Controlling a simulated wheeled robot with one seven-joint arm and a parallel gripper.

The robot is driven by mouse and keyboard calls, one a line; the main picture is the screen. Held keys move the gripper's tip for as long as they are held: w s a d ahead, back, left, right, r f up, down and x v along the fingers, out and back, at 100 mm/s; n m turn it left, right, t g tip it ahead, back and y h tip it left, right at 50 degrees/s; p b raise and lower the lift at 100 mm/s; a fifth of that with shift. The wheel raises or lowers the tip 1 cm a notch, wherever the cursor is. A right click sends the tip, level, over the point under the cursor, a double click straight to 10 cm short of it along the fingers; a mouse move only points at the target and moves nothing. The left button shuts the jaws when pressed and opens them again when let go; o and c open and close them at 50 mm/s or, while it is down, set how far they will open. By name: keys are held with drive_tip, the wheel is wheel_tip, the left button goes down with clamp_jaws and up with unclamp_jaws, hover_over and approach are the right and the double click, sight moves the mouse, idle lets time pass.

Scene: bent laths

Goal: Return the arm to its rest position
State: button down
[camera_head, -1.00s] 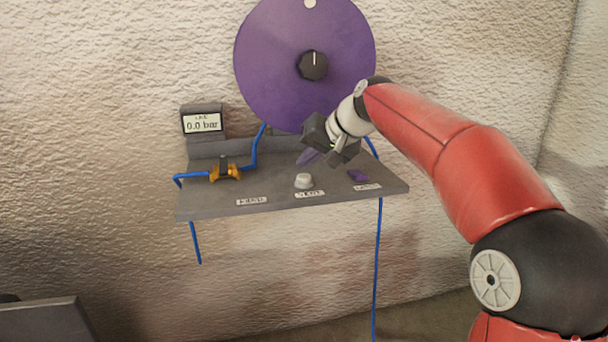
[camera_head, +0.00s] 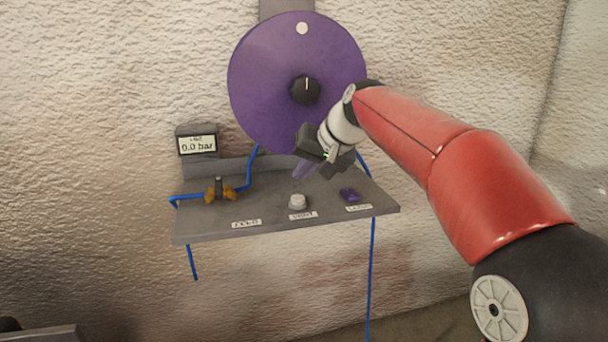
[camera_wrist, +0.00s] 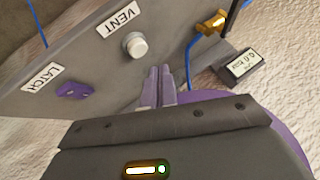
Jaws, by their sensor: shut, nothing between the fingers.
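My red arm reaches in from the right in the head view. My gripper (camera_head: 303,169) hangs above the back part of the grey shelf (camera_head: 210,231), in front of the lower edge of the purple disc (camera_head: 262,72). In the wrist view the two fingers of my gripper (camera_wrist: 158,72) lie side by side, shut and empty. They point toward the shelf near the white VENT knob (camera_wrist: 134,45) and look apart from it. The purple LATCH piece (camera_wrist: 74,91) is to the left of the fingers in that view.
A gauge (camera_head: 198,145) reading 0.0 bar stands at the shelf's left back. A brass valve (camera_head: 220,191) sits on a blue tube (camera_head: 188,199) below it. A black knob (camera_head: 306,90) is at the disc's centre. The rough wall (camera_head: 100,120) is close behind; the space left of the shelf looks open.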

drive_tip(key=s+d+f+h, duration=0.2)
drive_tip(key=s+d+f, duration=0.3)
drive_tip(key=s, duration=0.5)
drive_tip(key=s+d+f+m+h, duration=0.1)
drive_tip(key=s+d+f+h, duration=0.1)
drive_tip(key=s+d+f, duration=0.4)
drive_tip(key=s+d+f+h, duration=0.2)
drive_tip(key=s+d+f, duration=0.3)
drive_tip(key=s, duration=1.1)
drive_tip(key=shift+d+f, duration=0.3)
drive_tip(key=shift+f, duration=0.45)
